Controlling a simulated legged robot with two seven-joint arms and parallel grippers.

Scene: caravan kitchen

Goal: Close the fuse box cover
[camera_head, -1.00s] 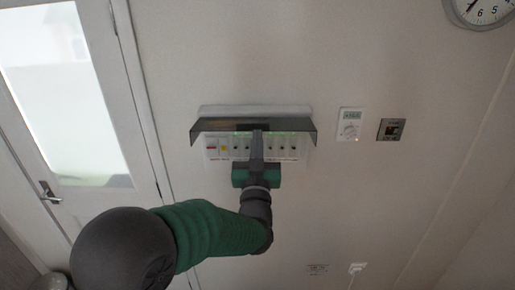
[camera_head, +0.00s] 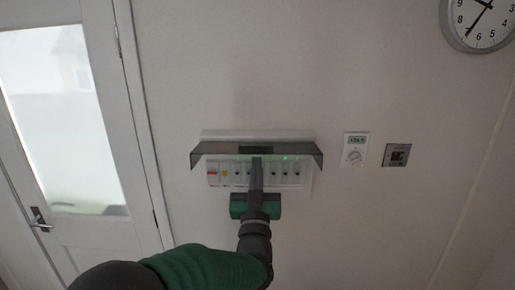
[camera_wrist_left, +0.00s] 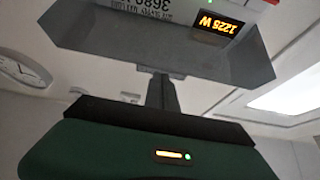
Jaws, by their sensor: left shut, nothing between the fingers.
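The fuse box (camera_head: 212,176) is mounted on the wall, a white unit with a row of breakers. Its dark translucent cover (camera_head: 218,149) is hinged along the top and stands raised, sticking out over the breakers. My left gripper (camera_head: 256,162) is shut and empty in front of the breakers, its tip at the cover's lower edge; I cannot tell whether it touches. In the left wrist view the cover (camera_wrist_left: 100,32) shows close beyond the shut fingers (camera_wrist_left: 160,92). My right gripper is not in view.
A white thermostat (camera_head: 355,149) and a metal switch plate (camera_head: 397,155) are on the wall to the right. A round clock (camera_head: 480,22) hangs at the upper right. A white door (camera_head: 95,190) with a window is at left. The wall around the box is mostly clear.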

